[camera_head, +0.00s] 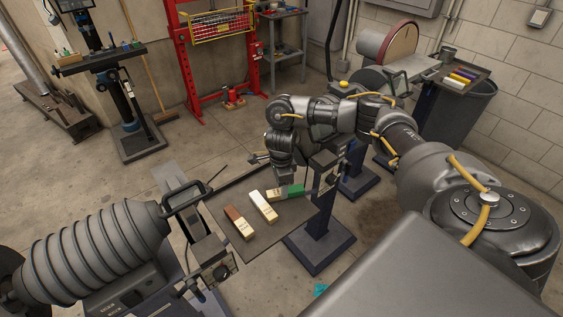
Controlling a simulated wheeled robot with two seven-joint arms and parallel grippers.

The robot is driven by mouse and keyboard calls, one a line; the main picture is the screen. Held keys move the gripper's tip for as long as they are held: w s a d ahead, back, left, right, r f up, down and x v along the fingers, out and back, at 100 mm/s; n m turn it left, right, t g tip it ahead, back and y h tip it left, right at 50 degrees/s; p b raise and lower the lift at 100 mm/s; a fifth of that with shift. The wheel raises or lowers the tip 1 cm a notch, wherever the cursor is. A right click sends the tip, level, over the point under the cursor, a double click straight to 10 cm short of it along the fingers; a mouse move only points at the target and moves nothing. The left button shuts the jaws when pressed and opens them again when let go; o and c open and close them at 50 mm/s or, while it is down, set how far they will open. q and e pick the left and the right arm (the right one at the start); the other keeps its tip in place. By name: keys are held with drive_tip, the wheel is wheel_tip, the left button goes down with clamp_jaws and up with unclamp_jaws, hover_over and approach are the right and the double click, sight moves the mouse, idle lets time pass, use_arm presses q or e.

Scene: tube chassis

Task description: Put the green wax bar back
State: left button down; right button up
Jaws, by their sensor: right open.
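The green wax bar (292,191), with a pale label end, lies on a dark flat tray (222,205). A white bar (264,206) and a brown bar (238,222) lie to its left on the same tray. My right gripper (287,182) points down at the green bar from just above and behind it. It is open; whether its fingers are around the bar or only above it cannot be told at this size. My left gripper does not show.
A dark stand (322,240) rises at the tray's right. A ribbed grey machine part (100,255) with a black handle fills the lower left. At the upper right, several coloured bars (461,76) lie on a shelf beside a disc sander (388,45). Open floor lies behind the tray.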

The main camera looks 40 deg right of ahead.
wheel_tip(320, 180, up, 10)
idle(0.4)
drive_tip(key=shift+p, duration=0.35)
